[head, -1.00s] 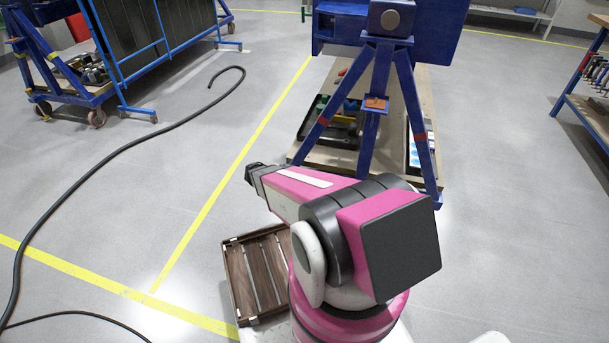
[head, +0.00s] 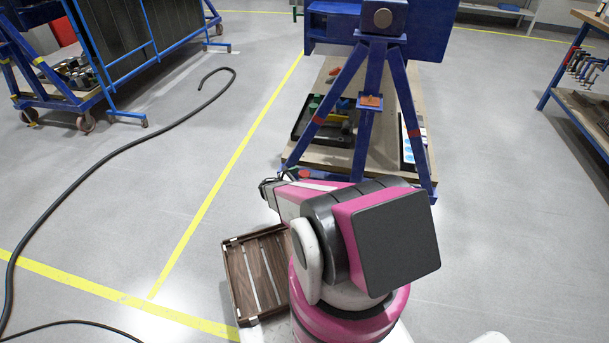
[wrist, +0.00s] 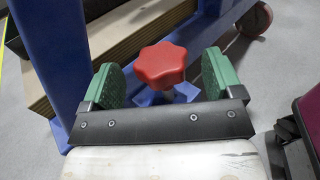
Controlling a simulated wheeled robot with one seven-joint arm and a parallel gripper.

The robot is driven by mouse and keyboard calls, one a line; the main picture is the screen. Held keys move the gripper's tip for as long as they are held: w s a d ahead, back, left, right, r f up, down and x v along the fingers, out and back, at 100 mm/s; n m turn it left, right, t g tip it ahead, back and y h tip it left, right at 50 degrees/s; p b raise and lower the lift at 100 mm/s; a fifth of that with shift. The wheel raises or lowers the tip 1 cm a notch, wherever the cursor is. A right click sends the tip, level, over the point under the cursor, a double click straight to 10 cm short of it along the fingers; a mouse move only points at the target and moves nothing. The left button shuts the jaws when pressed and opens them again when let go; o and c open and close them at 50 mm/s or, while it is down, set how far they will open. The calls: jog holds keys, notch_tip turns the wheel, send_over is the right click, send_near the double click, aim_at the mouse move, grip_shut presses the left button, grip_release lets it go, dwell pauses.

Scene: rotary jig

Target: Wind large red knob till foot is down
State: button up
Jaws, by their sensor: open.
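The large red knob (wrist: 161,64) is star-shaped and sits on a short stem at the blue frame (wrist: 75,45) in the wrist view. My gripper (wrist: 160,78) is open, with one green-padded finger on each side of the knob and a gap to each. In the head view the knob (head: 304,174) shows small beside the near left leg of the blue stand (head: 345,80), just past my gripper (head: 272,186). The foot under the knob is hidden, and I cannot tell its height.
A wooden pallet-like crate (head: 255,270) lies on the floor left of my base. A black hose (head: 110,150) runs across the left floor. A blue trolley (head: 75,85) stands far left and a workbench (head: 575,110) right.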

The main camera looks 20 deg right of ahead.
aim_at(304, 173)
jog(key=shift+w+d, duration=0.15)
jog(key=shift+d, duration=0.6)
jog(key=shift+w+d, duration=0.1)
jog(key=shift+d, duration=0.65)
jog(key=c, duration=0.9)
jog(key=shift+o, duration=0.2)
jog(key=shift+m+g, duration=0.3)
jog(key=shift+g, duration=0.1)
jog(key=m+g, duration=0.1)
jog(key=g, duration=0.1)
jog(key=m+g, duration=0.1)
jog(key=g, duration=0.1)
jog(key=shift+w+f+m, duration=0.1)
jog(key=shift+w+m, duration=0.05)
jog(key=shift+m, duration=0.25)
jog(key=shift+m+g+y, duration=0.4)
jog(key=shift+m+g, duration=0.65)
jog(key=shift+g, duration=0.65)
jog(key=shift+m+g+y, duration=0.4)
jog(key=shift+m+g, duration=0.65)
jog(key=shift+g, duration=0.65)
